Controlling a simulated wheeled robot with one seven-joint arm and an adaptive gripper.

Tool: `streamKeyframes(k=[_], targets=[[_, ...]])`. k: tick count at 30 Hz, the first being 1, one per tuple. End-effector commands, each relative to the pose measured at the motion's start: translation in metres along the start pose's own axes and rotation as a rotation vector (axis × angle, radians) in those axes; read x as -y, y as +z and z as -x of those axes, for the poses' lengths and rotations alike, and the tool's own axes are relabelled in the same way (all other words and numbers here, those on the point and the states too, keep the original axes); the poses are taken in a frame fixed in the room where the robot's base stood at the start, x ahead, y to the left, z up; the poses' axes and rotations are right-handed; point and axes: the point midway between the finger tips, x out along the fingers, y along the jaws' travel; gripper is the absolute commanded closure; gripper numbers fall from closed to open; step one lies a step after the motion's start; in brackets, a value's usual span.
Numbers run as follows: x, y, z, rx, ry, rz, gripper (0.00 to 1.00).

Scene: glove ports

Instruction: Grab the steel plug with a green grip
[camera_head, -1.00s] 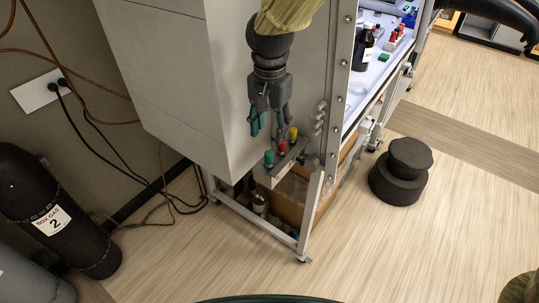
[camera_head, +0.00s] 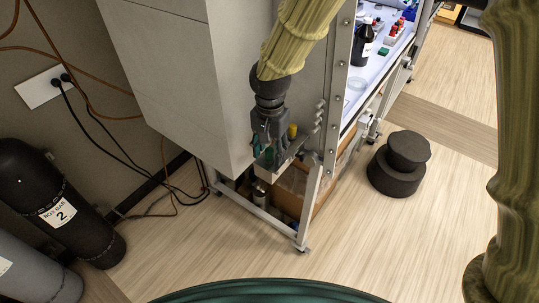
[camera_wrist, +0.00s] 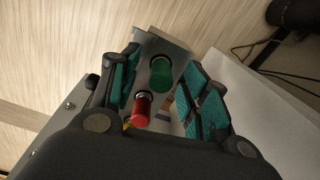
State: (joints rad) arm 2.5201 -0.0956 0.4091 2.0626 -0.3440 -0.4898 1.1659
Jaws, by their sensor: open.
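The steel plug with a green grip (camera_wrist: 160,74) stands in a grey metal rack (camera_wrist: 172,47) in the wrist view. A red-gripped plug (camera_wrist: 142,108) stands beside it, nearer my palm. My gripper (camera_wrist: 158,66) is open, with its teal-padded fingers on either side of the green grip and a visible gap to the right finger. I cannot tell whether the left finger touches anything. In the head view my gripper (camera_head: 266,158) is over the rack and mostly hides the green and red plugs. A yellow-gripped plug (camera_head: 292,130) shows just right of it.
The rack sits against a grey cabinet (camera_head: 165,75) and a steel frame post (camera_head: 334,105). A bench (camera_head: 375,73) with bottles lies behind, right. A dark round stool-like object (camera_head: 395,180) stands on the floor. Gas cylinders (camera_head: 75,215) stand at left.

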Motion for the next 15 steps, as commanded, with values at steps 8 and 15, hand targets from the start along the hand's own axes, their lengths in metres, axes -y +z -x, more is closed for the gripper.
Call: streamKeyframes(k=[8, 15], targets=[[-0.0001, 0.0, -0.0026, 0.0, 0.0, 0.0, 0.54], [-0.0001, -0.0001, -0.0024, 0.0, 0.0, 0.0, 0.94]])
